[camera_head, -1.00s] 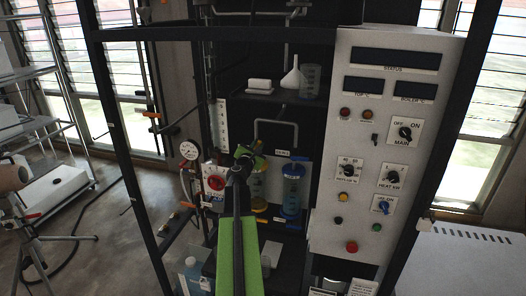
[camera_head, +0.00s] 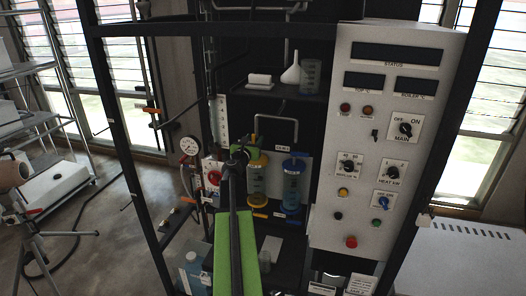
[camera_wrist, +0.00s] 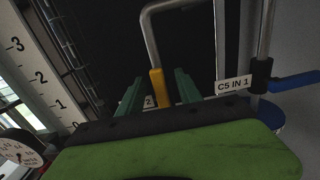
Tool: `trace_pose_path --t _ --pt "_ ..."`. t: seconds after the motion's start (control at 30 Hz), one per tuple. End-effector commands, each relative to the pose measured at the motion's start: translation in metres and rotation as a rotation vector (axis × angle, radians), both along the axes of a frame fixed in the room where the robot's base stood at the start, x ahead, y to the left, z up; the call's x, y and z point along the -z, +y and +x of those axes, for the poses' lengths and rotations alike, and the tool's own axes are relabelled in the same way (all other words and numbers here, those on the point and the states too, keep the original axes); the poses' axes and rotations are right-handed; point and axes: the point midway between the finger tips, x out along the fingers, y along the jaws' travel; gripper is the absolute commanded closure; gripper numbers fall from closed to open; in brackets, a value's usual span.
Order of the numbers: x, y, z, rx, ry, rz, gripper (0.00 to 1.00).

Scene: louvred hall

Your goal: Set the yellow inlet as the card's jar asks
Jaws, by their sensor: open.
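In the wrist view the yellow inlet handle (camera_wrist: 157,88) points up and down, between the two green fingers of my open gripper (camera_wrist: 158,92). I see no clear contact. A label at its foot is partly hidden by the left finger. A blue handle (camera_wrist: 295,82) lies sideways at the right, beside a label reading "C5 IN 1" (camera_wrist: 233,86). In the head view my gripper (camera_head: 240,154) is in front of a yellow-topped jar (camera_head: 257,178) and left of a blue-topped jar (camera_head: 293,186). Small cards (camera_head: 362,284) at the bottom are unreadable.
A control panel (camera_head: 377,218) with knobs and buttons stands at the right. A pressure gauge (camera_head: 189,146) and red knob (camera_head: 213,178) are at the left. Dark frame posts flank the rig.

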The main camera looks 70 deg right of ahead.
Motion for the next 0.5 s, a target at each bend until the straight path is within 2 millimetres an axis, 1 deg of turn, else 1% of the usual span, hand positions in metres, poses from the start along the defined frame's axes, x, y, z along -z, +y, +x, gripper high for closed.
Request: trace_pose_path --t 0.17,0.5 --pt "0.0 0.016 -0.002 -0.001 0.0 0.0 0.58" --pt "0.0 0.063 -0.006 -0.002 0.0 0.0 0.58"
